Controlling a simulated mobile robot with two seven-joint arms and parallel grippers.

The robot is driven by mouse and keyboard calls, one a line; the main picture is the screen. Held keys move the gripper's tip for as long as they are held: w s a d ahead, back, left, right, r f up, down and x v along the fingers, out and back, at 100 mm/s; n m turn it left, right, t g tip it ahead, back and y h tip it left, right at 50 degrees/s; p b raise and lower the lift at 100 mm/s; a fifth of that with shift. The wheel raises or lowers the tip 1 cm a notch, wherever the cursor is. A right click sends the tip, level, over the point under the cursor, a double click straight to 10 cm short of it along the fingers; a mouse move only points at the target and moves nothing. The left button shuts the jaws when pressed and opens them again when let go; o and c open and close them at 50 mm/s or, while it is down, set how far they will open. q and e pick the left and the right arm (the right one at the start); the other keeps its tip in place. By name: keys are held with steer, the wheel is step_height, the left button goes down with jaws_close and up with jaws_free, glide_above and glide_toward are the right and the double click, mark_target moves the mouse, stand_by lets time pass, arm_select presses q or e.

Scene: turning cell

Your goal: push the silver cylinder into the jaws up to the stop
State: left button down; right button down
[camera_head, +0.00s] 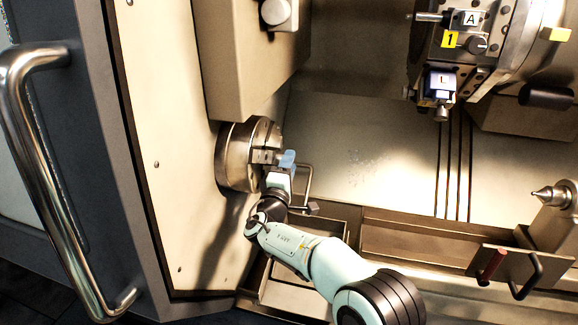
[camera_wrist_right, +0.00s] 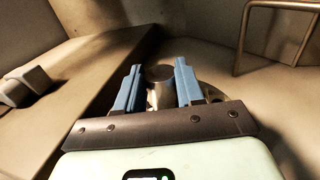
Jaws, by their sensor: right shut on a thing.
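The chuck (camera_head: 236,158) is a round metal body on the headstock wall in the head view, with stepped jaws (camera_head: 262,156) on its face. My right gripper (camera_head: 287,160) is right in front of the jaws, its blue fingers close to them. In the right wrist view the blue fingers (camera_wrist_right: 159,80) are shut on the silver cylinder (camera_wrist_right: 159,94), whose dark round end shows between them. In the head view the cylinder is hidden by the gripper and jaws, so I cannot tell how deep it sits or whether it touches the stop. My left gripper is out of view.
A bent metal rod (camera_head: 308,184) stands just right of my right gripper. The tool turret (camera_head: 470,45) hangs at the upper right and the tailstock centre (camera_head: 545,195) is at the far right. A door handle (camera_head: 40,180) is at the left. The middle of the cell is clear.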

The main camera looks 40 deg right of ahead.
steer(key=shift+w+a+f, duration=0.1)
steer(key=shift+a+f, duration=0.05)
steer(key=shift+a, duration=0.05)
steer(key=c, duration=0.6)
jaws_free()
steer(key=shift+w, duration=0.1)
steer(key=shift+o, duration=0.4)
steer(key=shift+d+b, duration=0.15)
steer(key=shift+b, duration=0.15)
steer(key=s+d+b, duration=0.4)
steer(key=s+b, duration=0.1)
steer(key=shift+f, duration=0.35)
steer(key=shift+s, duration=0.1)
